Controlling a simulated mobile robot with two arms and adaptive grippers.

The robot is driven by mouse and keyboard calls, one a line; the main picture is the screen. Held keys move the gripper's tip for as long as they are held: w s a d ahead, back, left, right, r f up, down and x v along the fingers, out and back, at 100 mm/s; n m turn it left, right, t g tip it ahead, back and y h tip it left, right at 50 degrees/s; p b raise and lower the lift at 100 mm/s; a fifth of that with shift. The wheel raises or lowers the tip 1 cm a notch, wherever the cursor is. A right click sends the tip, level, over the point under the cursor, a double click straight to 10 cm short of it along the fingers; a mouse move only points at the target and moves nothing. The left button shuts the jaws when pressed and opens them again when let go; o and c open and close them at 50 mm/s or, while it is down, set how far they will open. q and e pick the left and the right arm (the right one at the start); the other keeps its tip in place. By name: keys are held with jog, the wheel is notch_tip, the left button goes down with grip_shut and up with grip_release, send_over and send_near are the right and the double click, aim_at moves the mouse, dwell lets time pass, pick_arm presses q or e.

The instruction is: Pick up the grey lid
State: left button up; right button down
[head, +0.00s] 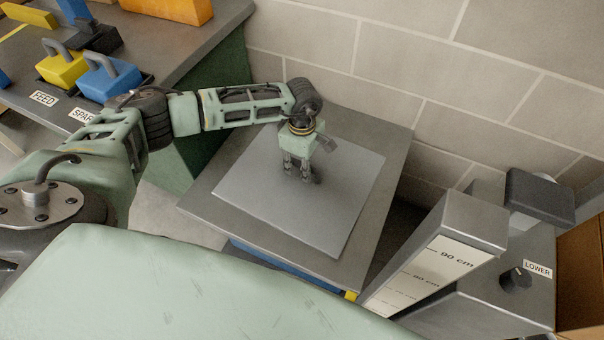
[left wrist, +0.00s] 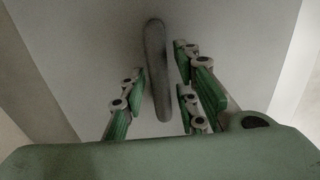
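The grey lid (head: 260,205) is a flat, square light-grey plate lying on a darker grey platform (head: 372,225) in the head view. In the left wrist view the lid (left wrist: 90,60) fills much of the picture, with a long dark-grey handle (left wrist: 155,65) standing out in the middle. My left gripper (head: 302,176) points down over the lid's upper middle and hides the handle in the head view. In the left wrist view its fingers (left wrist: 160,80) are spread on both sides of the handle, with visible gaps. My right gripper is in neither view.
A bench (head: 195,55) at upper left holds yellow and blue blocks with grey handles, and labels. A brick wall (head: 400,65) stands behind the platform. A post with a centimetre scale (head: 435,265) and a box marked LOWER (head: 530,285) stand at right.

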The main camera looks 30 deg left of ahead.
pick_arm(q)
grip_shut()
jog(key=shift+w+r, duration=0.1)
dwell(0.6)
